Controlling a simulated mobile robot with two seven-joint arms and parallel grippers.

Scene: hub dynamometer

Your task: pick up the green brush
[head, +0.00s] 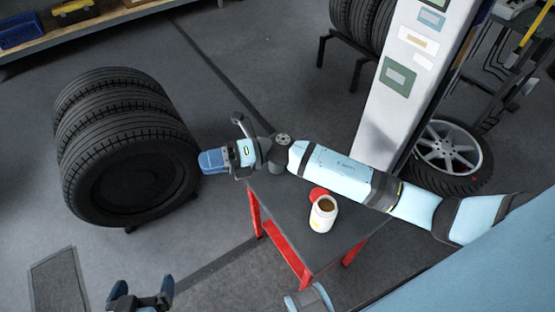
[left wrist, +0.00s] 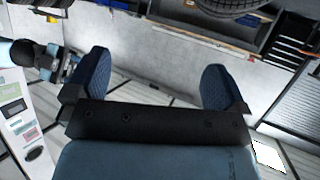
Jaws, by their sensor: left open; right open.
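I cannot make out a green brush in either view. My left gripper (head: 141,288) is at the bottom left of the head view, its two blue fingers apart with nothing between them. The left wrist view shows the same open, empty left gripper (left wrist: 154,78). My right gripper (head: 212,160) is at the end of the arm from the right, beside the far left corner of the dark-topped red cart (head: 272,212). It is open, seen from the side, and I see nothing held in it.
A white jar (head: 322,220) with brown contents stands on the cart, a red lid (head: 317,194) beside it. Stacked tires (head: 125,150) stand at left. A white column (head: 405,80) and a wheel (head: 447,150) are at right. The floor between tires and cart is clear.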

